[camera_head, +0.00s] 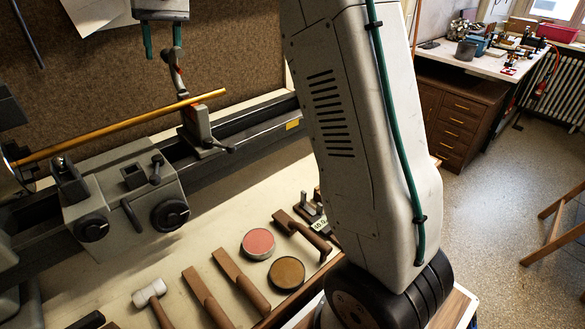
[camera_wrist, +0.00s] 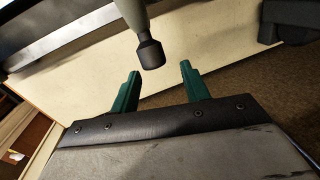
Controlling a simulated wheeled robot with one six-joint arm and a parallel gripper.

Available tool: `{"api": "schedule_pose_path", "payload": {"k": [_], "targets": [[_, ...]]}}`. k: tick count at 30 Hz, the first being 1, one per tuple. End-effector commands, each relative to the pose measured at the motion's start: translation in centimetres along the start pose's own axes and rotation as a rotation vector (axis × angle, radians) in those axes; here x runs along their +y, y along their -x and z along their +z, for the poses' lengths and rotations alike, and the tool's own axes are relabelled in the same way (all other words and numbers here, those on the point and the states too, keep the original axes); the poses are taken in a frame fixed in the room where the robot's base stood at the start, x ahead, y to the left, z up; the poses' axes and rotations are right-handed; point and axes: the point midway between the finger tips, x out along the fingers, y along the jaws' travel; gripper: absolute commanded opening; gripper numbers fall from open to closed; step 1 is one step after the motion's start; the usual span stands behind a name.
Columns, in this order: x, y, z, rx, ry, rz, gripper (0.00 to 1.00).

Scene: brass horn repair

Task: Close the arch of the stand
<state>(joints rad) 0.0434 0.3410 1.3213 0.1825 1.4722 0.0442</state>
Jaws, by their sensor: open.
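The grey stand (camera_head: 200,132) is clamped on the lathe bed, and a long brass tube (camera_head: 120,126) passes over it. The stand's arch (camera_head: 180,80) is swung up, off the tube, with its free end high. My gripper (camera_head: 163,42) is above the arch, pointing down, with its green fingers apart. In the wrist view, the dark knob-like end (camera_wrist: 151,55) of a grey bar, which looks like the arch, lies in line with the gap between my open fingers (camera_wrist: 160,82). The gap is empty, and I cannot tell whether a finger touches the arch.
The lathe carriage (camera_head: 125,195) with its handles stands left of the stand. Mallets, wooden tools and two round tins (camera_head: 258,243) lie on the bench in front. A pegboard-like brown wall (camera_head: 235,50) is close behind. My arm hides the bench's right part.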

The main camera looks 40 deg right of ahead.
Motion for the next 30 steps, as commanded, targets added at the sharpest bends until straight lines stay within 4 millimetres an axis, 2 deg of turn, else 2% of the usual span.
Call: {"api": "schedule_pose_path", "payload": {"k": [4,14,30], "targets": [[0.0,2.7,0.1,0.005,0.001,0.001,0.46],[2.8,4.9,5.0,0.073,-0.064,0.05,0.46],[2.8,4.2,15.7,0.083,-0.02,0.086,0.46]]}}
